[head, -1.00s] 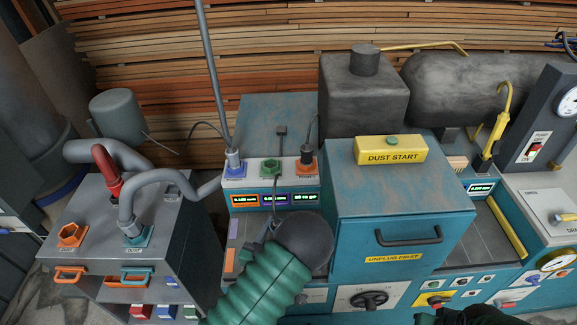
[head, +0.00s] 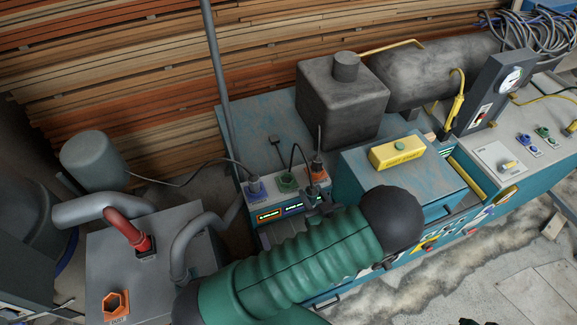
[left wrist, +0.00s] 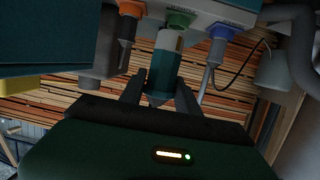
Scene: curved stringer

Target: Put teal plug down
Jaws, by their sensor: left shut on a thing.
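The teal plug (left wrist: 163,72), with a pale band at its upper end, stands between the dark fingers of my left gripper (left wrist: 160,92) in the left wrist view. The gripper is shut on it. In the head view the left gripper (head: 318,203) is at the front of the socket box, and my arm and the gripper hide most of the plug. The box carries a blue socket (head: 254,188), a green socket (head: 287,182) and an orange socket (head: 318,174). In the wrist view the plug's pale end is close to the green socket (left wrist: 180,19); I cannot tell whether they touch. My right gripper is not seen.
A teal cabinet with a yellow start block (head: 398,152) stands right of the sockets. A grey cabinet (head: 185,225) with a red plug (head: 127,230) and grey hoses is at left. A grey pole (head: 218,85) rises behind the sockets. Bare floor shows at lower right.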

